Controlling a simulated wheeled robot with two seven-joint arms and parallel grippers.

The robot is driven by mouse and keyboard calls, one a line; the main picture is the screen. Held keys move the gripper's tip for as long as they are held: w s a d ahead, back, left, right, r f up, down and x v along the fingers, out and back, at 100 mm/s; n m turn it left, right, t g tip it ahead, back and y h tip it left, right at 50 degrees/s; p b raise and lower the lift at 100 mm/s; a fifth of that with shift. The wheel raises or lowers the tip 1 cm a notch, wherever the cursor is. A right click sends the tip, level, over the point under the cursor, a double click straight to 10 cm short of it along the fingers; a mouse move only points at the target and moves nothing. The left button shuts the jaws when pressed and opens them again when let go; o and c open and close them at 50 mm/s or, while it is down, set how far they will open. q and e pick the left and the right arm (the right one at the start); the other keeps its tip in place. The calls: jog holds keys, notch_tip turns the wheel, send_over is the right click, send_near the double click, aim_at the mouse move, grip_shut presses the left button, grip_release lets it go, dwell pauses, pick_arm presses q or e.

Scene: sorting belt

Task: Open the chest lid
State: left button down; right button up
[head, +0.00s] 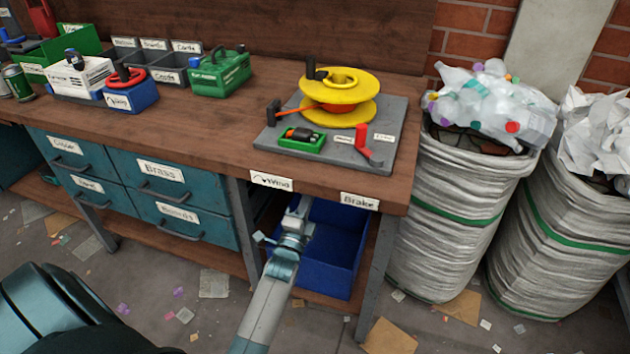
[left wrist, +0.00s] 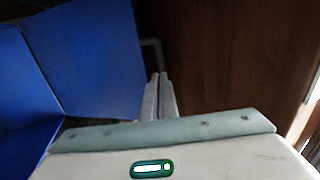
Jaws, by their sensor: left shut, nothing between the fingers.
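No chest with a lid can be made out for certain. An open blue bin (head: 325,280) stands under the workbench, between its legs. My left gripper (head: 300,208) reaches in under the bench edge beside the bin's left side, its tips partly hidden there. In the left wrist view, my left gripper's fingers (left wrist: 159,96) are shut and empty. Blue panels (left wrist: 85,55) fill the left of that view, close to the fingers. A thin grey bent bar (left wrist: 152,48) shows just beyond the tips; I cannot tell whether they touch it. My right gripper is out of view.
Teal drawers (head: 165,185) stand to the left. A yellow reel (head: 340,90) is on a grey board on top. Full sacks (head: 450,210) stand at the right. A brown wooden surface (left wrist: 235,60) bounds the wrist view's right.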

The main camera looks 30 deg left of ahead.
pick_arm(q)
jog(key=v, duration=0.7)
jog(key=shift+s, duration=0.3)
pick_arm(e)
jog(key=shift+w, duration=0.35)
pick_arm(q)
jog(key=shift+d, duration=0.1)
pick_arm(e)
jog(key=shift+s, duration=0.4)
